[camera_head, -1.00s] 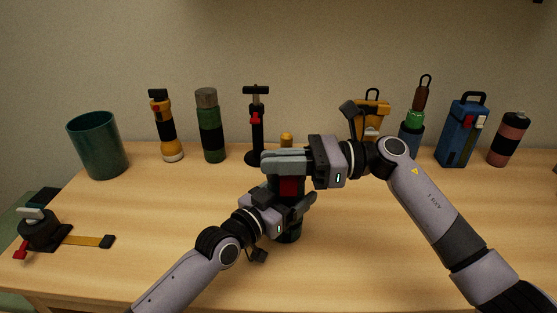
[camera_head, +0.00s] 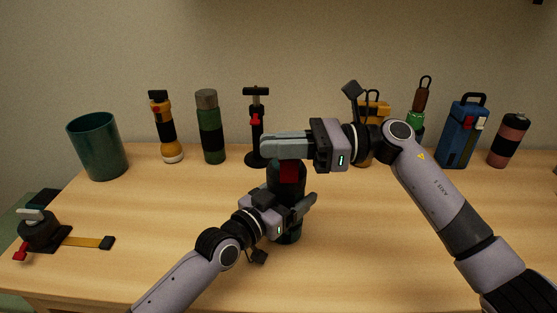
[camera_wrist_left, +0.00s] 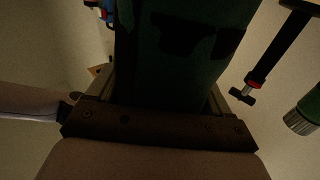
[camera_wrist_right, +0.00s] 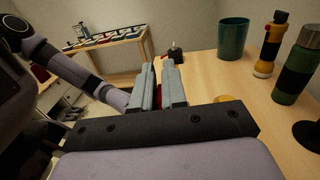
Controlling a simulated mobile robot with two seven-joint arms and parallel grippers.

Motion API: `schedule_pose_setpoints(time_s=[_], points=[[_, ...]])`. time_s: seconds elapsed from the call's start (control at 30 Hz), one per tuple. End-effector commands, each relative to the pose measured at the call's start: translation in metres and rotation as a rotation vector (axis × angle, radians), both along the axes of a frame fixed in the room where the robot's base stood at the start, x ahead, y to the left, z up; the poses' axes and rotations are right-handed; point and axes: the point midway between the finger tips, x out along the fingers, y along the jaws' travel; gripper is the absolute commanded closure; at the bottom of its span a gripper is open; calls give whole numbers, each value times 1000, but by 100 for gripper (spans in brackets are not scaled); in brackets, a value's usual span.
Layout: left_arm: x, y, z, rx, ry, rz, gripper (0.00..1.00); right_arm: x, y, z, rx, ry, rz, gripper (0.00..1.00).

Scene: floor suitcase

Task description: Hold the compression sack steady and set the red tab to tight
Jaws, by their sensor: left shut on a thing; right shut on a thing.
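The compression sack (camera_head: 291,236) is a dark green upright cylinder with black parts, at the middle of the table. Its red tab (camera_head: 290,172) shows just under my right gripper's fingers. My left gripper (camera_head: 298,207) is shut around the sack's lower body; the sack (camera_wrist_left: 185,50) fills the middle of the left wrist view. My right gripper (camera_head: 280,146) is shut at the sack's top, its fingers lying across it. In the right wrist view, a sliver of red (camera_wrist_right: 158,93) shows between the nearly closed fingers. The sack's top is hidden by this gripper.
A green cup (camera_head: 97,147), yellow flashlight (camera_head: 167,130), green bottle (camera_head: 210,130) and black stand (camera_head: 257,130) line the back left. A blue case (camera_head: 460,135) and pink bottle (camera_head: 508,140) stand back right. A black clamp with strap (camera_head: 42,232) lies left. The front table is clear.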

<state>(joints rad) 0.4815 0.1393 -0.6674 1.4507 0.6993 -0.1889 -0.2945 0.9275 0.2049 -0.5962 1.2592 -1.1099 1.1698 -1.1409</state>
Motion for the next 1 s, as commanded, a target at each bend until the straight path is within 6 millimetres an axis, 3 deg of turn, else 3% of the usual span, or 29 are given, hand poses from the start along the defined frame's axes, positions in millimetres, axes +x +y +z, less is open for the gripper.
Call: schedule_pose_setpoints(time_s=[0.1, 0.4, 0.43, 0.47, 0.5, 0.8, 1.0], points=[[0, 0, -2, 3, 3, 0, 62, 1, -1, 15, 2, -4, -5, 100], [0, 1, -4, 5, 5, 1, 62, 1, -1, 19, 6, -2, -6, 100], [0, 1, -4, 6, 5, 1, 62, 1, -1, 19, 6, -3, -6, 78], [0, 1, -4, 6, 5, 1, 62, 1, -1, 18, 6, -3, -6, 69], [0, 1, -4, 6, 5, 1, 62, 1, -1, 18, 5, -3, -5, 66], [-1, 0, -4, 5, 6, 0, 62, 0, -2, 15, 1, 0, -4, 66], [-1, 0, -3, 5, 6, -1, 62, 3, -28, 15, 0, 0, -7, 66]])
